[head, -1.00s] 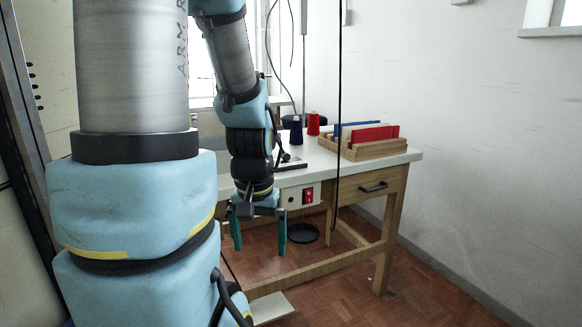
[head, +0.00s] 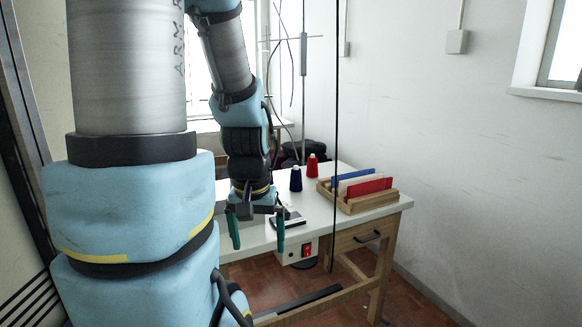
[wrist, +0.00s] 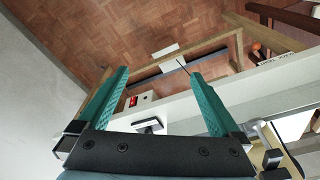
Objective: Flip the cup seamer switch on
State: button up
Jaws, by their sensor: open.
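A red rocker switch (head: 307,250) sits on a white switch box (head: 291,254) under the front edge of the white table (head: 352,218). The red switch also shows in the wrist view (wrist: 133,101), beside the inner side of the left finger. Whether it is on or off is too small to tell. My gripper (head: 258,247) is open and empty, its two green fingers pointing down, left of the switch in the head view. In the wrist view the gripper (wrist: 160,73) shows both fingers apart with the switch box (wrist: 146,97) between them; no contact is visible.
A wooden rack (head: 358,201) with blue and red boards stands on the table's right. Dark blue (head: 296,180) and red (head: 312,167) thread spools stand beside it. A thin black cable (head: 336,120) hangs in front.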

jog(key=shift+r+p, duration=0.4)
jog(key=shift+r, duration=0.5)
